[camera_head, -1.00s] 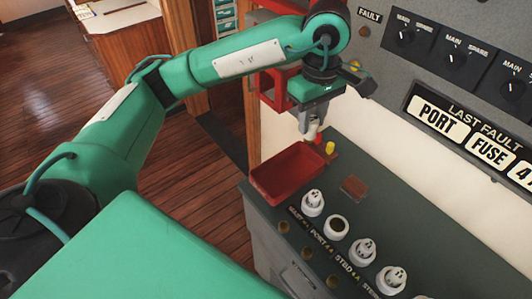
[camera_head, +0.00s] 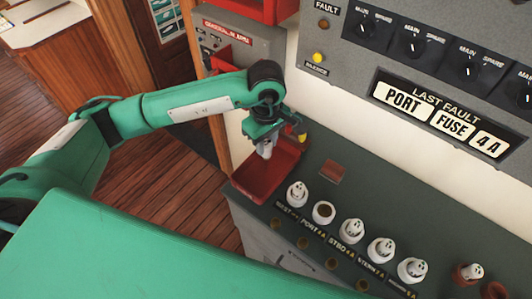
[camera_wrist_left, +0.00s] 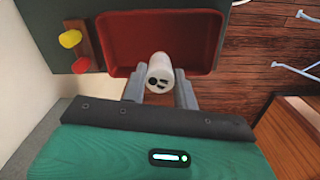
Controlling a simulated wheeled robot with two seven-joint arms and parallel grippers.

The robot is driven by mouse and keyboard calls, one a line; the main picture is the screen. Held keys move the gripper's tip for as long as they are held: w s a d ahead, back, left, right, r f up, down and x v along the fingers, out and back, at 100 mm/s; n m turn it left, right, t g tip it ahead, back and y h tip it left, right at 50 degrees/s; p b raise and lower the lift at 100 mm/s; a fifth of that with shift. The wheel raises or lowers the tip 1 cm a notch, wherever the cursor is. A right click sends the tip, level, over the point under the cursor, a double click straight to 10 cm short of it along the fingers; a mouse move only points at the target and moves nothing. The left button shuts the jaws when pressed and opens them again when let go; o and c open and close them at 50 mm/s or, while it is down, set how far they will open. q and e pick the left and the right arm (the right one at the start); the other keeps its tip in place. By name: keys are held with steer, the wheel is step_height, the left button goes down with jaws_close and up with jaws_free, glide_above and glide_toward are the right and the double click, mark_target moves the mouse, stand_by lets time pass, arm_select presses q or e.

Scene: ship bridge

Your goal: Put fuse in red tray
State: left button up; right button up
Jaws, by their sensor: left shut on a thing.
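My left gripper (camera_head: 266,146) is shut on a white cylindrical fuse (camera_wrist_left: 160,71) with dark marks on its end. In the left wrist view the fuse sits between the two grey fingers (camera_wrist_left: 160,88). The red tray (camera_head: 252,187) stands at the left end of the dark green counter. In the head view the gripper and fuse are over the tray's back part. In the left wrist view the fuse overlaps the tray's near edge, and the tray (camera_wrist_left: 165,20) looks empty. I cannot tell the fuse's height above it. My right gripper is not in view.
Several white fuses stand in a row on the counter, including one (camera_head: 297,194) at the left. Red and yellow pieces (camera_wrist_left: 75,50) are beside the tray. A panel (camera_head: 440,60) rises behind.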

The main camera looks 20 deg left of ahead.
mark_target(267, 158)
arm_select(q)
step_height(267, 158, down, 3)
steer(key=shift+r+p, duration=0.2)
steer(key=shift+p, duration=0.1)
steer(key=shift+f, duration=0.5)
step_height(267, 158, down, 3)
steer(key=shift+f+p, duration=0.2)
steer(key=shift+p, duration=0.6)
steer(key=shift+f, duration=0.25)
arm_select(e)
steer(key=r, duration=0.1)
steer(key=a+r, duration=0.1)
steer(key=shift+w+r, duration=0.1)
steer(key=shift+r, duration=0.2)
arm_select(q)
steer(key=shift+f+b, duration=0.2)
steer(key=shift+b, duration=0.15)
steer(key=o, duration=1)
steer(key=shift+r, duration=0.1)
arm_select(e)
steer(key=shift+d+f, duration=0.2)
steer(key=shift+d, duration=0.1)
